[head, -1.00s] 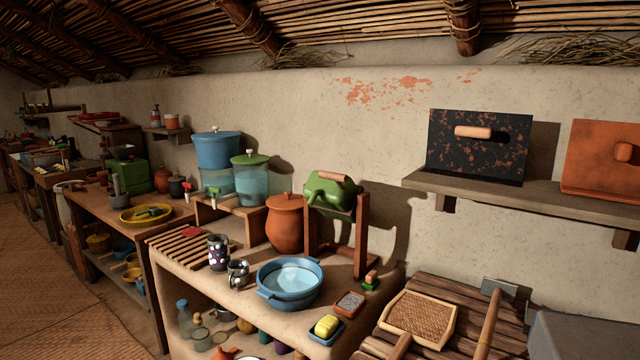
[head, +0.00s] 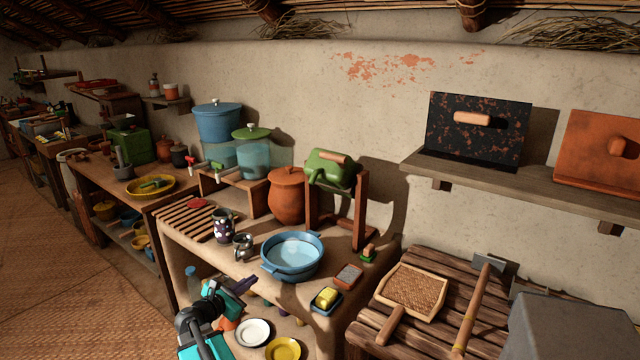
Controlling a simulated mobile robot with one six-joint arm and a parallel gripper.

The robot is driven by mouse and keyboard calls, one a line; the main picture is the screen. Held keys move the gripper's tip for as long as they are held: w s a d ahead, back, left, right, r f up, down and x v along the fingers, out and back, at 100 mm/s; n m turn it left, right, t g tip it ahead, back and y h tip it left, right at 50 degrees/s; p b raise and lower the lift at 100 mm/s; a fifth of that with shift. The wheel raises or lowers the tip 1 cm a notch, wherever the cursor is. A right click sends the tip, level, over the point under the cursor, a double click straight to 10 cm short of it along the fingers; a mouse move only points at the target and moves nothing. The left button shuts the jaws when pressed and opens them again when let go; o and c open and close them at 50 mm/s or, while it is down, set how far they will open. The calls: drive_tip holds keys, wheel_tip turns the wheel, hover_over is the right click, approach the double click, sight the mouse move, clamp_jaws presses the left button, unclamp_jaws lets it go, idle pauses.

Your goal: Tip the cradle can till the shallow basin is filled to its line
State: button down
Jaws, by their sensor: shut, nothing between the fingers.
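The cradle can (head: 328,168) is green with a tan handle and hangs in a wooden stand (head: 360,212) on the mud counter. It looks roughly level, its front end toward the basin. The shallow basin (head: 292,256) is blue with side handles and stands in front of the stand. Pale water shows inside it; I cannot make out the fill line. No stream shows between can and basin. My gripper (head: 243,286) is at the lower left, in front of the counter's edge. It is shut and empty, apart from both can and basin.
A dark spotted mug (head: 224,226) and a smaller mug (head: 243,247) stand left of the basin. A butter dish (head: 326,301) and a small brick-like block (head: 348,276) lie to its right. A clay pot (head: 287,196) stands behind. Plates sit on the lower shelf.

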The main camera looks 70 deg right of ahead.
drive_tip(key=s+d+r+g+h+p, duration=0.1)
drive_tip(key=s+d+r, duration=0.3)
drive_tip(key=r, duration=0.4)
drive_tip(key=s+d+r+n+g+h+p, duration=0.1)
drive_tip(key=s+d+r+h+p, duration=0.1)
drive_tip(key=r, duration=0.7)
drive_tip(key=s+d+r+n+g+h+p, duration=0.1)
drive_tip(key=s+d+r, duration=0.4)
drive_tip(key=r, duration=0.4)
drive_tip(key=shift+s+d+r+g, duration=0.2)
drive_tip(key=shift+s+d+g, duration=0.15)
drive_tip(key=shift+d, duration=0.5)
drive_tip(key=shift+p, duration=0.3)
drive_tip(key=r+p+x, duration=0.1)
drive_tip(key=p+x, duration=0.1)
drive_tip(key=x, duration=0.4)
drive_tip(key=r+p+x, duration=0.2)
drive_tip(key=x, duration=0.4)
drive_tip(key=shift+p, duration=0.4)
drive_tip(key=shift+d+r, duration=0.15)
drive_tip(key=shift+r, duration=0.1)
